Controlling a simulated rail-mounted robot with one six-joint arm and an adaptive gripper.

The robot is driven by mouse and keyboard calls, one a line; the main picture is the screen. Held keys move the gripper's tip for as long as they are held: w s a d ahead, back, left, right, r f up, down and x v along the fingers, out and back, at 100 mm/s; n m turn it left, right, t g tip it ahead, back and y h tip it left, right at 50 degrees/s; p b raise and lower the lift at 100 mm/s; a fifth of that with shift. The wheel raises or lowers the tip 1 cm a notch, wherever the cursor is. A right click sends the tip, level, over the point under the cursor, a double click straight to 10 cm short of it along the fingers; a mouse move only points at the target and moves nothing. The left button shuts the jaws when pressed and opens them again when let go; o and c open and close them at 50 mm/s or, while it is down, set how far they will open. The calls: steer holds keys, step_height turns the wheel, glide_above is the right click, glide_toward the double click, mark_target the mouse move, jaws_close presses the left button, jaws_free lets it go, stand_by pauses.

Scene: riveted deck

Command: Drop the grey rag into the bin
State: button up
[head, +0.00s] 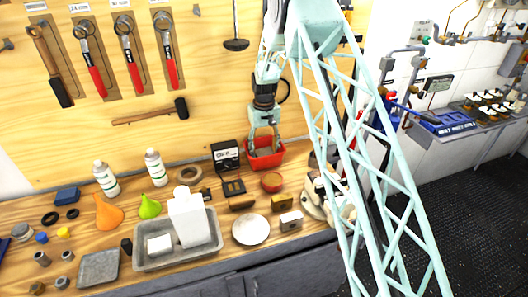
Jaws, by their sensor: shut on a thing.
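The red bin (278,161) stands at the back of the wooden bench, near the plywood wall. My gripper (264,148) points down over the bin, with its fingertips at or just inside the opening. It is shut on the grey rag (265,153), a small greyish patch between and below the fingertips, within the bin's outline. I cannot tell whether the rag touches the bin's floor.
A black case (226,157) stands close left of the bin, and a round reddish tin (271,182) sits in front. A grey tray (150,262) holds a white jug (188,220). A white plate (251,229) lies near the front edge. Tools hang on the wall behind.

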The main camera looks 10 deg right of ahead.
mark_target(264, 152)
steer(key=shift+f+b, duration=0.35)
steer(key=shift+f, duration=0.25)
steer(key=o, duration=0.5)
steer(key=shift+o, duration=0.2)
steer(key=shift+r, duration=0.15)
steer(key=shift+r+p, duration=0.5)
steer(key=shift+r, duration=3.7)
steer(key=shift+r, duration=0.1)
